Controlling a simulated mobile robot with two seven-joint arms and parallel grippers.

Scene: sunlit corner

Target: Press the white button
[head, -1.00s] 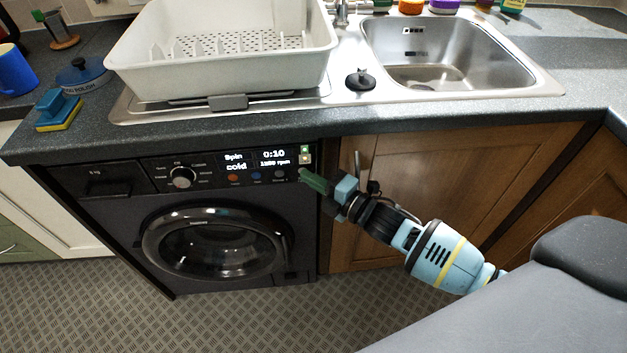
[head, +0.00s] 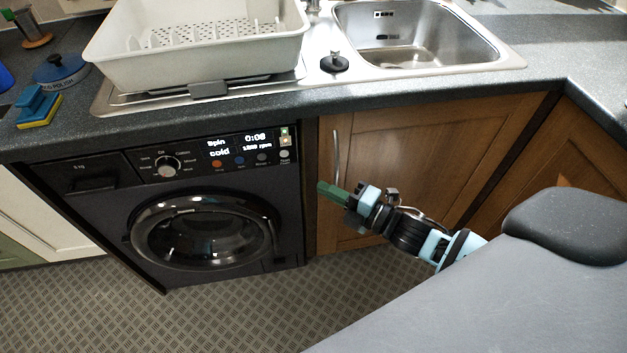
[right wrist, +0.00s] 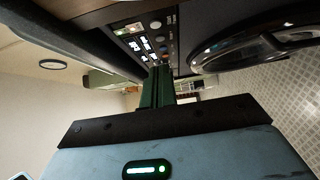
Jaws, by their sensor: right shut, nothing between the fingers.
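The white button (head: 284,154) is the rightmost round button on the front panel of the black washing machine (head: 285,215). Orange, blue and grey buttons sit in a row to its left. My right gripper (head: 322,188), with green fingers, is shut and empty. It is in front of the wooden cupboard door, right of and lower than the button in the head view, apart from it. My left gripper is not in view.
The dark worktop edge (head: 400,102) overhangs the panel. A white dish rack (head: 190,65) and a steel sink (head: 430,62) are above. The cupboard door (head: 400,150) has a vertical handle (head: 337,155) near the gripper. The floor in front is clear.

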